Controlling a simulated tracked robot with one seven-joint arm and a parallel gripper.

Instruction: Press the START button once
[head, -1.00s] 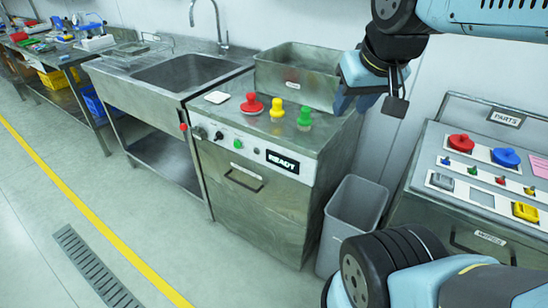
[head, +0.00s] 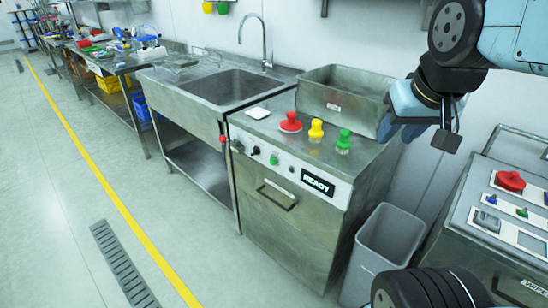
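The steel dosing cabinet (head: 290,215) stands in the middle of the head view. Its sloped front panel carries a small green button (head: 274,159), dark knobs (head: 256,150) and a black display (head: 317,183) reading READY. No START lettering is legible to me. My gripper (head: 402,128) is above the cabinet's right rear side, in front of the steel bin, up and to the right of the panel. It is well apart from the green button. I see nothing held, but its finger gap is not clear from this angle.
Red (head: 290,123), yellow (head: 316,129) and green (head: 343,142) knobbed pieces stand on the cabinet top, before a steel bin (head: 345,95). A sink (head: 215,85) is to the left, a grey waste bin (head: 388,245) and parts console (head: 500,225) to the right. The floor in front is clear.

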